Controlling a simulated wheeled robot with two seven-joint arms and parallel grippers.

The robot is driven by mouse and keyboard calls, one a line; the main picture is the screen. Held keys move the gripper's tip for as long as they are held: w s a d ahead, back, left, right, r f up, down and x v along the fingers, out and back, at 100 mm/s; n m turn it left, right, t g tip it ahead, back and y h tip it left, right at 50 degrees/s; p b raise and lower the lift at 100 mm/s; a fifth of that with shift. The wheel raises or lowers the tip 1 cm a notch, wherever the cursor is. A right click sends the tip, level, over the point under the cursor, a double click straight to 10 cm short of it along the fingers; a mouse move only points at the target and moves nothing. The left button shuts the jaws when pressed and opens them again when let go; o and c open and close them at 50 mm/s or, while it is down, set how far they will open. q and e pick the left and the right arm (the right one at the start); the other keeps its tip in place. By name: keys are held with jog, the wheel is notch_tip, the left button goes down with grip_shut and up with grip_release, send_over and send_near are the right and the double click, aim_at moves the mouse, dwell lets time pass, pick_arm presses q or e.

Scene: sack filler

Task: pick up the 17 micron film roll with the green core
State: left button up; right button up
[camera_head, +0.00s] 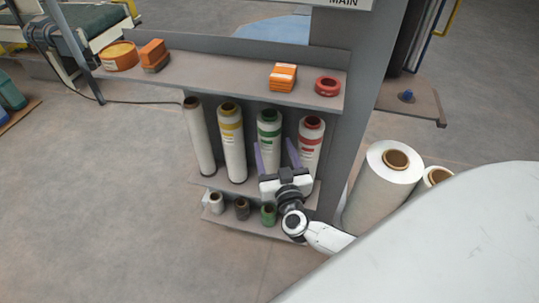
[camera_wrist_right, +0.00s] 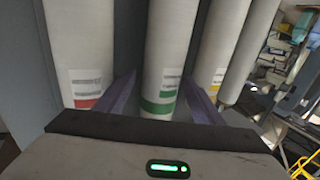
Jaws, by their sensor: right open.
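The film roll with the green core (camera_head: 269,133) stands upright on the middle shelf, between a yellow-banded roll and a red-banded roll. My right gripper (camera_head: 278,158) is open, with its purple fingers on either side of the green roll's lower part. In the right wrist view the white roll with a green band (camera_wrist_right: 160,85) stands between the two open fingers (camera_wrist_right: 162,95), with gaps visible beside it. The micron print on the label is too small to read. My left gripper is not in view.
Beside it stand a yellow-banded roll (camera_head: 231,140), a red-banded roll (camera_head: 311,140) and a brown-core roll (camera_head: 198,135). The top shelf (camera_head: 215,77) above holds orange boxes and a red tape roll (camera_head: 327,86). Small rolls stand below. A large white roll (camera_head: 375,190) is at right.

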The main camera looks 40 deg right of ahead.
jog(key=b+x, duration=0.1)
jog(key=x, duration=0.3)
jog(key=shift+w, duration=0.4)
jog(key=shift+r, duration=0.1)
grip_shut()
jog(key=shift+r, duration=0.15)
